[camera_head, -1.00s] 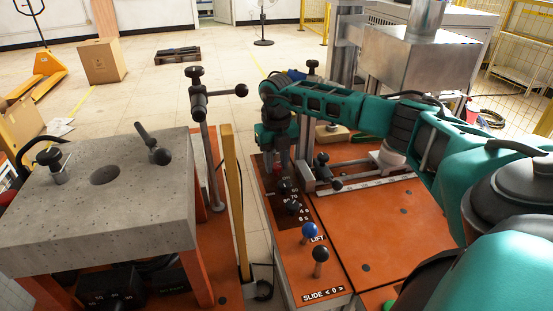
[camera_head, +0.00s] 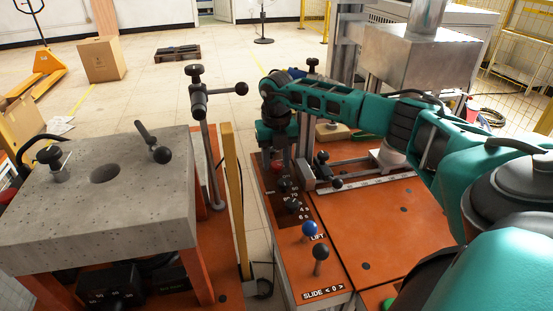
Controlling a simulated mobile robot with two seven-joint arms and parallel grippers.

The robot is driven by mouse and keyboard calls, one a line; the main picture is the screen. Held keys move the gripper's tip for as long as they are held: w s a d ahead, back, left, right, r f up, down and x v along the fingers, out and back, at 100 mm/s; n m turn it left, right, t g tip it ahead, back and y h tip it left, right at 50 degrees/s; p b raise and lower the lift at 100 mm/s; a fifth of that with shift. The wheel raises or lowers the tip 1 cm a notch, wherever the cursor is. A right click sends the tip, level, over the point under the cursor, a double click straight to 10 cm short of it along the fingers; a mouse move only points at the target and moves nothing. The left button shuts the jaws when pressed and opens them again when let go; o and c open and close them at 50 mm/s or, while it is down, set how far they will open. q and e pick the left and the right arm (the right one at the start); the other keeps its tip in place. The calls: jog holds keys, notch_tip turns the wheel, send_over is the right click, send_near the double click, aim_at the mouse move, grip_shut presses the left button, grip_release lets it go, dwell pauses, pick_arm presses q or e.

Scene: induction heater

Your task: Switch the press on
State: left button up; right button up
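The press control panel (camera_head: 273,210) is a narrow strip on the orange machine table, in the middle of the head view. It carries a red button (camera_head: 277,168), dark dials (camera_head: 291,205), a blue-topped LIFT lever (camera_head: 309,231) and a black-topped SLIDE lever (camera_head: 320,254). My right gripper (camera_head: 277,156) points down over the far end of the panel, right at the red button. It partly hides the button, and I cannot tell whether it touches it. Its fingers are small and dark, so their opening is unclear. My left gripper is not in view.
A metal press head (camera_head: 415,55) stands at the back right. A concrete-topped table (camera_head: 100,215) stands at the left. A yellow post (camera_head: 236,200) and a clamp stand (camera_head: 210,140) rise between it and the panel. The orange plate (camera_head: 375,235) is mostly clear.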

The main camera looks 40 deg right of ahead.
jog(key=shift+o, duration=1.1)
jog(key=shift+f, duration=0.1)
jog(key=shift+n, duration=0.3)
